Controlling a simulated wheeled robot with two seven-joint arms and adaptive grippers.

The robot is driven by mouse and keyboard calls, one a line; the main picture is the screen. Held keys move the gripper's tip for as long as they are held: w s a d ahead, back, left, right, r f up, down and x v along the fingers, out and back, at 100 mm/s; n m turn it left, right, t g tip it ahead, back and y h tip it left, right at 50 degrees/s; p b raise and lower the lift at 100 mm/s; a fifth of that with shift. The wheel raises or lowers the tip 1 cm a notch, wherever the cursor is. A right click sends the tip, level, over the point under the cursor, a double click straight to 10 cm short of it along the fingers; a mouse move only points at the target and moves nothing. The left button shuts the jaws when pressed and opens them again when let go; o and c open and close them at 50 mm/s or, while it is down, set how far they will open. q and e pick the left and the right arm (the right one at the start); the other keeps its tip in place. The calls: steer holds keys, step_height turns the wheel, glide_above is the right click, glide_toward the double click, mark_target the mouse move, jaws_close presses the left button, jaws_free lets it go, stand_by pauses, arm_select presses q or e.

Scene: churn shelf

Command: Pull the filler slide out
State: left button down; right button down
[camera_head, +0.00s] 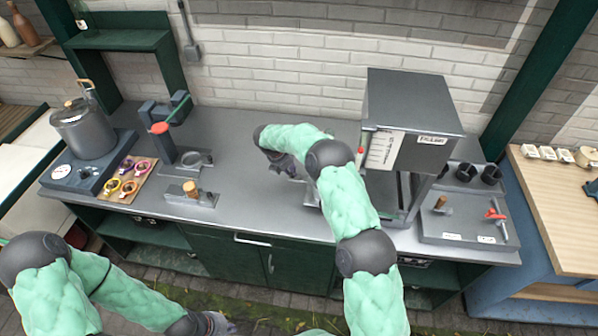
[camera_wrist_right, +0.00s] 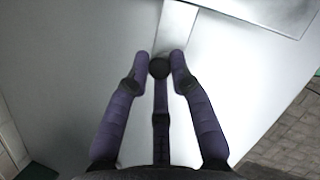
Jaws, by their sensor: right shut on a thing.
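The filler (camera_head: 410,120) is a grey box-shaped machine on a stand at the right of the metal counter, with a label on its front. My right arm reaches over the counter in front of it. My right gripper (camera_head: 290,168) is low over the counter, left of the filler, partly hidden by my arm. In the right wrist view its two purple fingers close on a small dark round knob (camera_wrist_right: 159,68) at the end of a pale metal strip (camera_wrist_right: 178,28), which appears to be the filler slide. My left gripper (camera_head: 218,324) is low at the bottom edge, away from the counter; its fingers are unclear.
A pot (camera_head: 84,128) stands on a base at the far left, beside a board (camera_head: 128,180) with coloured rings. A stand with a red knob (camera_head: 159,128) is left of centre. A grey panel (camera_head: 468,216) with a red handle lies at right. Open counter lies left of my right gripper.

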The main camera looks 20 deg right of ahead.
steer(key=shift+w+d+r, duration=0.1)
steer(key=shift+w+r, duration=0.2)
steer(key=shift+r, duration=0.1)
steer(key=c, duration=1.1)
jaws_free()
steer(key=shift+s+f, duration=0.1)
steer(key=shift+f, duration=0.1)
steer(key=v, duration=1.2)
steer(key=shift+s, duration=0.1)
steer(key=shift+f, duration=0.15)
